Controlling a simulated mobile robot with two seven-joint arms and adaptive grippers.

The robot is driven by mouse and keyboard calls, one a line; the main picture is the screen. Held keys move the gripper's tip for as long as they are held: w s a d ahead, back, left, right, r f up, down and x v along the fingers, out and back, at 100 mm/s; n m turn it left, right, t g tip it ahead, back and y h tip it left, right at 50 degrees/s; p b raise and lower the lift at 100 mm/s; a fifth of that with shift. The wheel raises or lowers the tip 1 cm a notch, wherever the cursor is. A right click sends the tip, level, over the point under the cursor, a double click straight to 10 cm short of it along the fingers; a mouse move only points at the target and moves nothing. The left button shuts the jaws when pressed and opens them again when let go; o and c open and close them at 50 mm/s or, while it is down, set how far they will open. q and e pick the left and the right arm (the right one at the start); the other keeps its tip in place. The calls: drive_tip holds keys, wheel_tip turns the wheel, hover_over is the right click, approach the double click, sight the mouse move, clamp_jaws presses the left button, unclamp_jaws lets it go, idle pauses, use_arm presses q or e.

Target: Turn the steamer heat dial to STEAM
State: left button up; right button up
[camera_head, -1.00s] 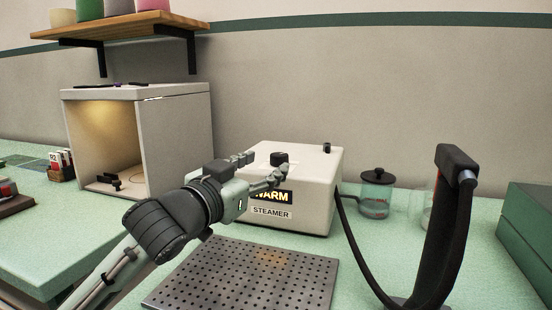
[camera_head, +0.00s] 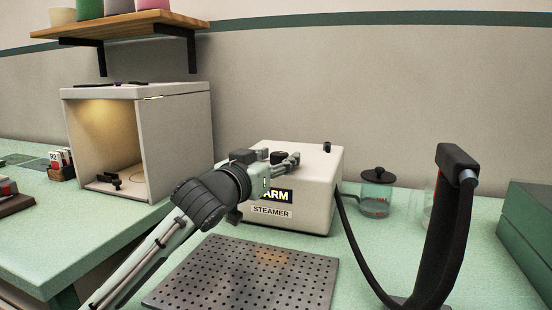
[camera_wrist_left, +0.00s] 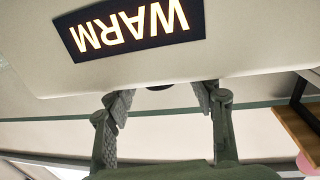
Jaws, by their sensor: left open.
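The steamer (camera_head: 318,190) is a cream box on the green bench, with a STEAMER label on its front. Its lit display (camera_head: 280,196) is partly covered in the head view; the wrist view shows it upside down, reading WARM (camera_wrist_left: 130,25). The black heat dial (camera_head: 278,154) sits on the steamer's top. My left gripper (camera_head: 281,158) is open at the dial, its fingers seeming to lie on either side; I cannot tell whether they touch. In the wrist view the open fingers (camera_wrist_left: 160,98) flank a dark sliver, probably the dial, mostly hidden by the steamer's edge. My right gripper is out of view.
A perforated metal plate (camera_head: 245,275) lies in front of the steamer. A black handle (camera_head: 445,225) with a hose and a lidded glass jar (camera_head: 376,195) stand to the right. A lit open box (camera_head: 182,150) stands left, below a wooden shelf (camera_head: 120,25).

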use_arm(q)
drive_tip(key=c, duration=1.2)
drive_tip(key=shift+o, duration=0.2)
drive_tip(key=shift+w+a+m+g+h, duration=0.15)
drive_tip(key=shift+m+g+h, duration=0.35)
drive_tip(key=shift+m+h, duration=0.3)
drive_tip(key=shift+f+m+g+h, duration=0.15)
drive_tip(key=shift+m+g+h, duration=1.2)
drive_tip(key=shift+h, duration=0.35)
drive_tip(key=shift+g+h, duration=0.35)
drive_tip(key=shift+h, duration=0.05)
drive_tip(key=o, duration=1.2)
drive_tip(key=shift+c, duration=0.2)
drive_tip(key=shift+a, duration=0.15)
